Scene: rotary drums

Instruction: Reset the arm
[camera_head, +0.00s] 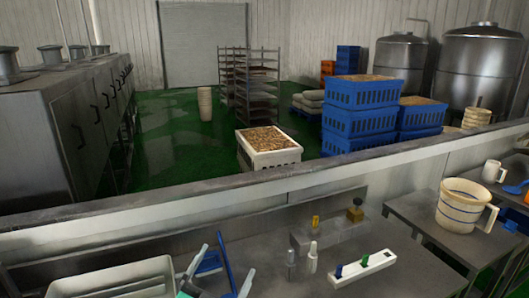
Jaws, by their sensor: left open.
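My left gripper (229,258) shows only in part at the bottom edge, left of the middle. Two pale finger-like parts stand apart with a gap between them, and I see nothing held there. Blue tools (209,263) show around and between these parts, and I cannot tell whether they touch. The rest of the arm is below the picture. My right gripper is not in view.
A metal worktable (400,283) carries a white tray (115,283), small bottles (312,258) and a white block with colored switches (362,267). A cream jug (462,205) stands at right. A low wall (190,208) runs behind; blue crates (360,122) stand beyond it.

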